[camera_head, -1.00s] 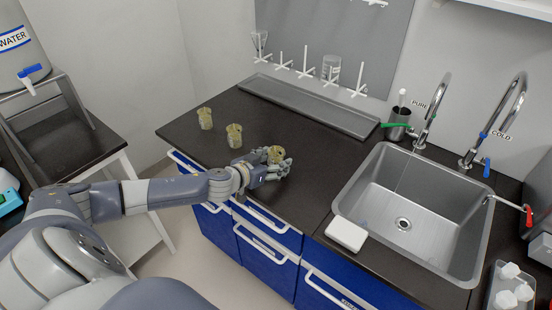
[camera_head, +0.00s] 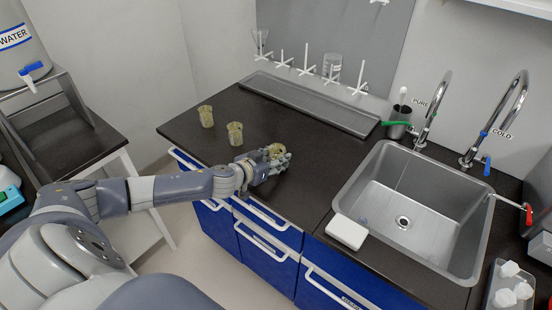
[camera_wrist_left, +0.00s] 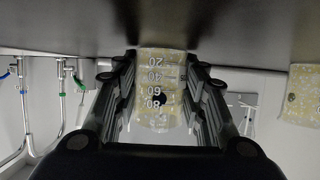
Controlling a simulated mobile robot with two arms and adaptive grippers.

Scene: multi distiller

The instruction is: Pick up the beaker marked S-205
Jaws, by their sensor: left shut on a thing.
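Several small beakers with yellowish, speckled contents stand on the dark bench; the S-205 mark cannot be read on any of them. One beaker (camera_head: 276,150) is between the fingers of my left gripper (camera_head: 278,161). In the left wrist view this beaker (camera_wrist_left: 160,85) shows graduation numbers, upside down, and the left gripper (camera_wrist_left: 161,80) has a finger on each side of it, shut on it. A second beaker (camera_head: 235,134) stands to the left of the gripper, and a third beaker (camera_head: 206,116) stands farther back left. My right gripper is not in view.
A steel sink (camera_head: 403,222) with two taps is to the right. A white block (camera_head: 346,232) lies at the sink's front left corner. A grey tray (camera_head: 310,104) runs along the wall below a pegboard. The bench between tray and beakers is clear.

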